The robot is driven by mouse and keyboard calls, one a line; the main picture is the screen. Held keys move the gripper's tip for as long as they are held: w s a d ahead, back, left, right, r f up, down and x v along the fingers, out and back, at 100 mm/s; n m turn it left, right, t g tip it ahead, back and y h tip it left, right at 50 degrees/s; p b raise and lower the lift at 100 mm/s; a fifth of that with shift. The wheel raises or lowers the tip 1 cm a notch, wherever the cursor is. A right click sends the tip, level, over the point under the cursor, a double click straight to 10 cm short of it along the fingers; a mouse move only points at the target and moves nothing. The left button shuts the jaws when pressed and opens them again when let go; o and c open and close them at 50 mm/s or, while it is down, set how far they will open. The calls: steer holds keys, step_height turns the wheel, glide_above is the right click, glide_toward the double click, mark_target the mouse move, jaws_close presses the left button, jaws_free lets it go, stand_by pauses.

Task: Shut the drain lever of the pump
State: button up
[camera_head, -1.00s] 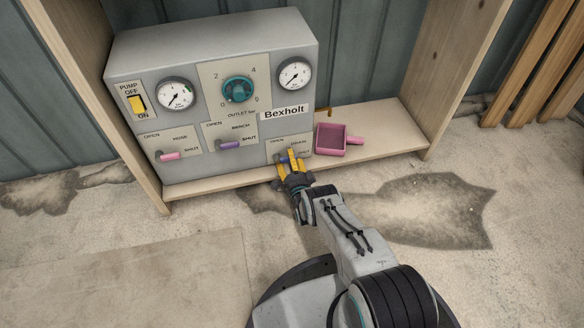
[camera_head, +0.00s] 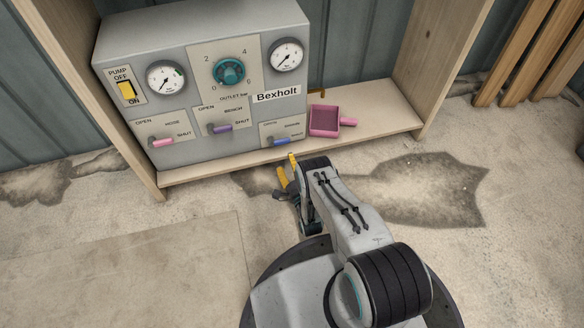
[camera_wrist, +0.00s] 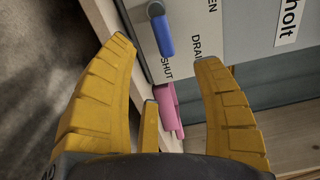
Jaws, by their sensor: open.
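The grey Bexholt pump (camera_head: 205,18) stands on a low wooden shelf. Its drain lever (camera_head: 280,142) is blue and sits at the lower right of the front panel, with its handle pointing toward the SHUT label. The wrist view shows the blue drain lever (camera_wrist: 163,35) ahead of the fingers, its tip toward SHUT and away from OPEN. My gripper (camera_head: 287,169), with yellow fingers, is in front of and below the lever, apart from it. In the wrist view my gripper (camera_wrist: 163,55) is open and nothing is between its fingers.
A pink hose lever (camera_head: 163,142) and a purple bench lever (camera_head: 221,129) also point toward SHUT. A yellow pump switch (camera_head: 126,91) is at the panel's left. A pink pan (camera_head: 325,121) lies on the shelf (camera_head: 385,122) right of the pump. The floor in front is clear.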

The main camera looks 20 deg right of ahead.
steer(key=shift+s, duration=0.7)
